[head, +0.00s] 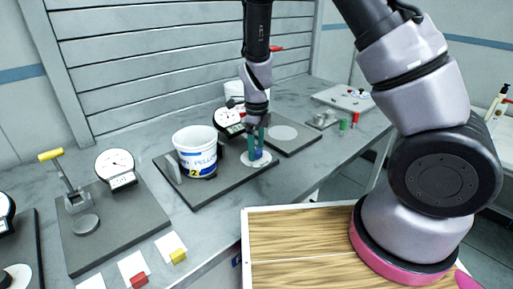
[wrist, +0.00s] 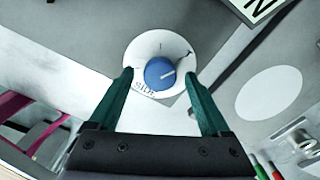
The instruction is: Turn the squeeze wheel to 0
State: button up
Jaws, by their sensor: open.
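The squeeze wheel is a blue knob (wrist: 159,72) on a round white dial plate (wrist: 161,47) with small marks and partly readable lettering along its lower left. A pale line on the knob points right and slightly up in the wrist view. The marks are too small to read as numbers. My gripper (wrist: 158,75) is open, with one green finger on each side of the knob. Gaps show between fingers and knob in that view. In the head view my gripper (head: 256,148) points down over the dial plate (head: 260,163), hiding much of the knob.
A white bucket (head: 196,150) stands left of my gripper on the same dark plate (head: 210,193), with a round gauge (head: 228,119) behind. A lever press (head: 72,185) and another gauge (head: 115,163) stand further left.

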jog(key=shift+f, duration=0.2)
grip_shut()
